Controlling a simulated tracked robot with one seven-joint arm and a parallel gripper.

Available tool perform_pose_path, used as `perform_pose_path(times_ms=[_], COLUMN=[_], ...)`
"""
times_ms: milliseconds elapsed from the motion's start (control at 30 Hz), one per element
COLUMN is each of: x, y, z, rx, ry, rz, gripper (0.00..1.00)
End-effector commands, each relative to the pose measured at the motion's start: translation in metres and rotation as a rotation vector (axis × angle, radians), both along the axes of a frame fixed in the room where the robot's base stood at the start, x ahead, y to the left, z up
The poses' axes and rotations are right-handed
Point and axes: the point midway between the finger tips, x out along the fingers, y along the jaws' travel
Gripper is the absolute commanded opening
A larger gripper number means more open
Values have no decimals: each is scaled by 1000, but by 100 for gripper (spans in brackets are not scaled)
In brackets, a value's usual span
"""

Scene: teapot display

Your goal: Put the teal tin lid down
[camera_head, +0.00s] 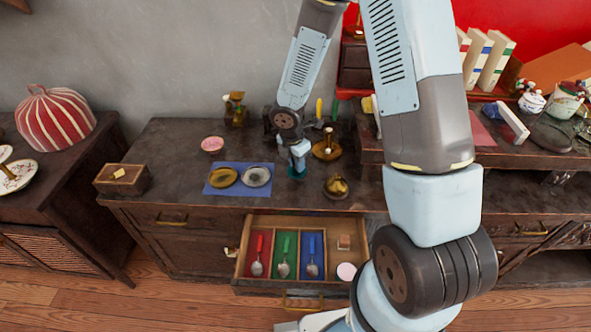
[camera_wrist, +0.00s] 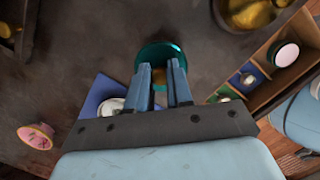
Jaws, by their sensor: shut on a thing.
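The teal tin lid (camera_head: 297,174) is at my gripper (camera_head: 299,158), low over the dark cabinet top, just right of the blue mat. In the wrist view the round teal lid (camera_wrist: 152,50) shows around and beyond the fingertips. My gripper (camera_wrist: 160,68) points down and is shut on the lid, with its two fingers a little apart. I cannot tell whether the lid touches the cabinet top. The fingers hide part of the lid.
A blue mat (camera_head: 213,187) with two round dishes lies left of the lid. A brass pot (camera_head: 337,187) and a brass candlestick (camera_head: 327,149) stand to the right. An open drawer (camera_head: 289,221) with spoons is below. A pink bowl (camera_head: 212,144) stands left.

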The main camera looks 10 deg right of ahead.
Motion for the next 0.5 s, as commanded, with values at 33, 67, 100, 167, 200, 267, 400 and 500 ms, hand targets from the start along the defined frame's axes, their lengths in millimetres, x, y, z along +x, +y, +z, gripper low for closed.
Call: perform_pose_path(times_ms=[33, 67, 100, 167, 200, 267, 400, 500], x=[3, 5, 6, 7, 8, 10, 12, 12], y=[0, 0, 0, 0, 0, -1, 0, 0], z=[-4, -5, -7, -8, -9, -12, -25, -37], rx=[0, 0, 0, 0, 0, 0, -1, -2], ry=[0, 0, 0, 0, 0, 1, 2, 1], rz=[-1, -1, -2, -2, -2, -1, 0, 1], gripper=[0, 0, 0, 0, 0, 0, 0, 0])
